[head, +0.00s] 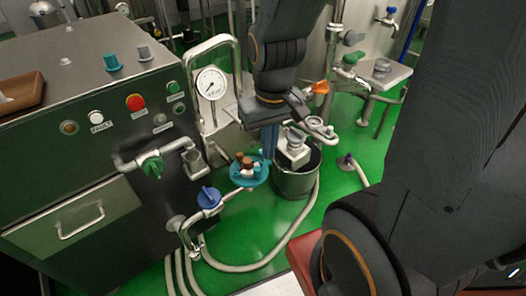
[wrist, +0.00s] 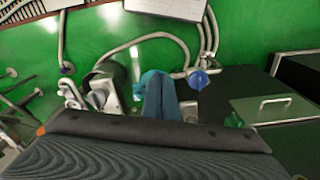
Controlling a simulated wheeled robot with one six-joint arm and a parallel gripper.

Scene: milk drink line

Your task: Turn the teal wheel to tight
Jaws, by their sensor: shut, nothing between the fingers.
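The teal wheel (head: 240,180) lies roughly level in the middle of the head view, with small brown and white parts at its top. My gripper (head: 269,157) points down at the wheel's right side. Its blue fingers are together with nothing between them. I cannot tell whether the fingertips touch the wheel. In the wrist view the fingers (wrist: 163,82) cover most of the wheel, and only a teal edge (wrist: 148,76) shows beside them. Any mark for tight is too small to make out.
A blue-handled valve (head: 208,197) stands just in front of the wheel. A metal bucket (head: 294,182) is close on the right, with a gauge fitting above it. A steel cabinet (head: 60,150) with knobs and a green tap fills the left. Hoses lie on the green floor.

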